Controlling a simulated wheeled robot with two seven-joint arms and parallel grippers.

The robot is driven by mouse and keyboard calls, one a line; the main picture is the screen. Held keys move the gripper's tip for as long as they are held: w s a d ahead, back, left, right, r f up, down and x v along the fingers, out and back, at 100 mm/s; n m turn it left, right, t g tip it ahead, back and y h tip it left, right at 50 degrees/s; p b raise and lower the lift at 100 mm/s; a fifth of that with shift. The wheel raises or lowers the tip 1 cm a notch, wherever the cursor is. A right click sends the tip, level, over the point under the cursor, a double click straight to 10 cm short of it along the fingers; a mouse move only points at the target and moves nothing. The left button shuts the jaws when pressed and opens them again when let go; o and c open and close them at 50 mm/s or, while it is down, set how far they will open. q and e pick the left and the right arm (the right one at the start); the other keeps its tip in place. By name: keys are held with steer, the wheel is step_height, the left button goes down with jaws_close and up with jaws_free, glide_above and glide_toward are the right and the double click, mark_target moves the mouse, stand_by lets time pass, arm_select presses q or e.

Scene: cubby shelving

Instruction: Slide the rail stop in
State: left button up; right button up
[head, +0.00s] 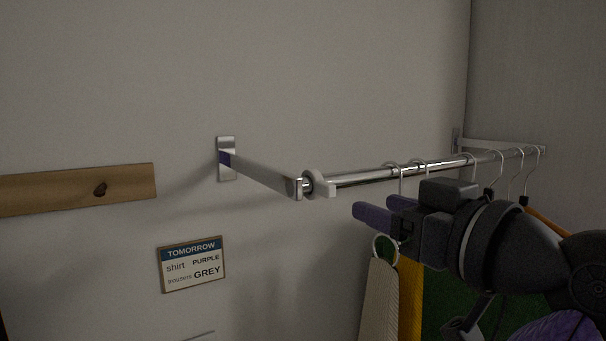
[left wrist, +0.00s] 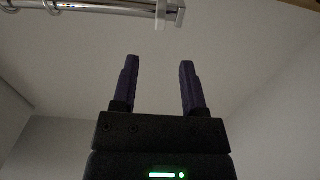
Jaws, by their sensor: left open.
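The white rail stop (head: 320,185) sits around the chrome rail (head: 362,177) near its left end, just right of the bracket's end block (head: 297,187). A narrow bit of rail shows between the stop and the block. My left gripper (head: 378,209) is open and empty, below and right of the stop, apart from it. In the left wrist view its two purple fingers (left wrist: 160,62) stand apart with nothing between them. My right gripper is not seen.
Several hangers (head: 402,180) hang along the rail to the right, with a beige garment (head: 379,300) and a yellow one (head: 410,300) below, partly behind my arm. The wall holds a sign (head: 191,265) and a wooden board (head: 75,189). The space left of the bracket arm is clear.

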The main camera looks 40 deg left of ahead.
mark_target(332, 188)
arm_select(q)
steer(key=p+x, duration=0.2)
steer(key=x, duration=0.7)
steer(key=shift+a+r, duration=0.15)
steer(key=shift+c, duration=1.1)
steer(key=c, duration=0.5)
jaws_close()
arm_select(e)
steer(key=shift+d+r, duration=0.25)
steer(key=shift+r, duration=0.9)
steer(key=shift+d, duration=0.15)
